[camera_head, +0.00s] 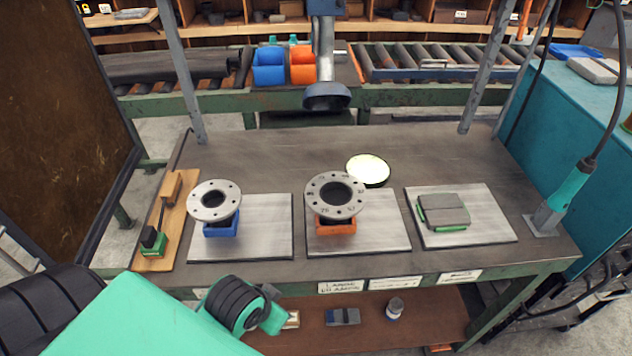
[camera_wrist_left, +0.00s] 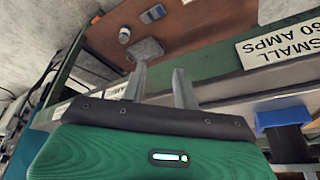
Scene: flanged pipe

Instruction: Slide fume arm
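The fume arm (camera_head: 325,60) comes down at the back centre, a grey-blue tube ending in a round hood (camera_head: 326,97) above the far side of the workbench (camera_head: 270,150). My left arm (camera_head: 235,305) shows at the bottom left of the head view, in front of the bench's front edge and well apart from the hood. In the left wrist view my left gripper (camera_wrist_left: 160,85) has its two grey fingers spread with nothing between them. The fume arm does not show in that view. My right gripper is in neither view.
Two flanges stand over a blue block (camera_head: 221,224) and an orange block (camera_head: 336,226) on metal plates. A grey block (camera_head: 443,211) lies on a third plate. A pale round disc (camera_head: 368,170) lies behind the middle flange. A torch (camera_head: 570,190) stands right. Uprights flank the bench's back.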

